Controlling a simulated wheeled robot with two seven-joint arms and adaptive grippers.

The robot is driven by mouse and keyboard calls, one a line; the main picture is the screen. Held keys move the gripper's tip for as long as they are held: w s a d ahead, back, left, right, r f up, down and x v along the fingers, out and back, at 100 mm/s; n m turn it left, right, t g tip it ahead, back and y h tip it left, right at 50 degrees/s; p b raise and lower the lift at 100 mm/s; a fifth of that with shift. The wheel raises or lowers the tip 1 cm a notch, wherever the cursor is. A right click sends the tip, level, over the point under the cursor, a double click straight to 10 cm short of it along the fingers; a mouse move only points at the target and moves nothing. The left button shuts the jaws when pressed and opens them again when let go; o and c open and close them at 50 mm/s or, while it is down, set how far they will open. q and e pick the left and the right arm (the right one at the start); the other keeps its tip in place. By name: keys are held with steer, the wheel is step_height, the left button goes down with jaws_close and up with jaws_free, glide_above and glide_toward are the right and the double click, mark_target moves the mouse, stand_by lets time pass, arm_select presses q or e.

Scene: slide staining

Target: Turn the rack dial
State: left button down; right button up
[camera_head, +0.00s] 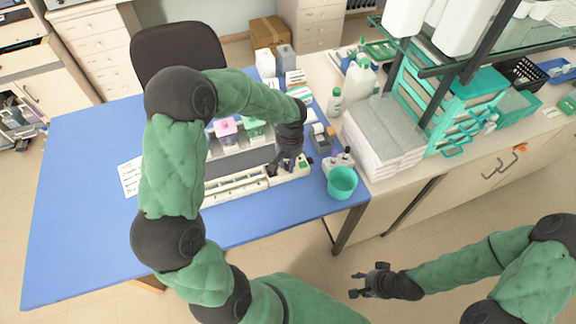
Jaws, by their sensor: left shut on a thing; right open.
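The staining rack (236,186) is a grey and cream unit on the blue table, with a pink-topped bottle (226,129) and a green-topped bottle (253,127) standing behind its front. My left gripper (281,170) reaches down at the rack's right end, by a small cream panel (297,169). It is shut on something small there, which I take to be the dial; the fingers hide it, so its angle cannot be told. My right gripper (362,281) is open and empty, low over the floor in front of the table.
A teal cup (342,183) stands at the table's right edge, close to the rack. A stack of white packs (383,137) and a white bottle (359,80) stand on the right counter. The blue table (82,190) is clear at left.

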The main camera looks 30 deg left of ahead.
arm_select(q)
steer(key=shift+s+f+n+b, duration=0.1)
steer(key=shift+n+b, duration=0.3)
steer(key=shift+n, duration=0.5)
steer(key=c, duration=1.3)
jaws_free()
steer(key=shift+d, duration=0.1)
steer(key=shift+r, duration=0.65)
step_height(320, 180, up, 11)
steer(key=shift+w+d, duration=0.2)
